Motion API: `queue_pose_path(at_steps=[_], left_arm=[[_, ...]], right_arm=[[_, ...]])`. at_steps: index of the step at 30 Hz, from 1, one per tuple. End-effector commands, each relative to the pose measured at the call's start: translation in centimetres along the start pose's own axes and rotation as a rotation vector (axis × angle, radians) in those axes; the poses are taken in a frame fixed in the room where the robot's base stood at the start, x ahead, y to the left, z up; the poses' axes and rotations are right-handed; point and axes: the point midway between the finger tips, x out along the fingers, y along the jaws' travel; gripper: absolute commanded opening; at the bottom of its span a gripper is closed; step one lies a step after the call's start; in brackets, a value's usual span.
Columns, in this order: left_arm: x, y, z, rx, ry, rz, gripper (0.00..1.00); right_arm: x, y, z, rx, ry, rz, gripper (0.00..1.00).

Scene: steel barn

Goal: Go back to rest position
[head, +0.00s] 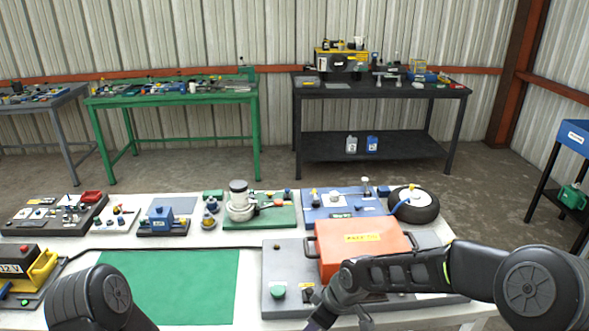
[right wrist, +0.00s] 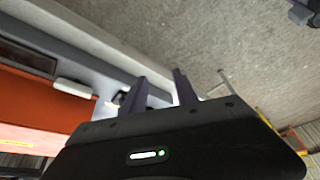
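My right arm comes in from the right, over the front of a grey board (head: 275,270) that carries an orange case (head: 360,243). My right gripper (head: 343,321) points down at the board's front edge, its tips cut off by the frame. In the right wrist view its two fingers (right wrist: 161,90) stand apart with nothing seen between them, and the orange case (right wrist: 40,102) is at the left. Of my left arm only a dark rounded link shows at the bottom left; its gripper is out of view.
The white table (head: 252,262) holds a green mat (head: 172,285), a yellow-black 12 V unit (head: 35,268), a wheel (head: 414,207) and several small boards. A green bench (head: 172,98), a black bench (head: 380,90) and a blue bin (head: 572,136) stand beyond, with open floor between.

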Motion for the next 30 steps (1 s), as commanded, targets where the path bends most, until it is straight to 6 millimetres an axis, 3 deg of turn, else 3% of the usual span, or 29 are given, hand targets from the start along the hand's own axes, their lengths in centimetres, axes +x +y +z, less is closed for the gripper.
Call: queue_pose_path(at_steps=[5,9,12,15,20,30], left_arm=[[0.9,-0.2,-0.1,0.002,0.003,0.003,0.54],[1.8,-0.4,-0.1,0.004,0.005,0.006,0.54],[2.2,-0.5,-0.1,0.005,0.006,0.007,0.54],[2.5,-0.6,-0.1,0.005,0.006,0.008,0.54],[2.9,-0.7,-0.1,0.005,0.006,0.009,0.54],[2.9,-0.7,-0.1,0.005,0.007,0.009,0.54]], right_arm=[[7.6,-5.5,4.8,0.465,0.088,-0.064,0.35],[12.8,-11.3,13.0,0.911,0.068,-0.072,0.35],[14.3,-15.0,18.4,1.083,0.003,-0.061,0.35],[14.8,-18.1,22.1,1.14,-0.077,-0.07,0.35],[15.4,-20.6,24.9,1.17,-0.151,-0.092,0.35],[15.5,-20.7,25.0,1.172,-0.154,-0.095,0.35]])
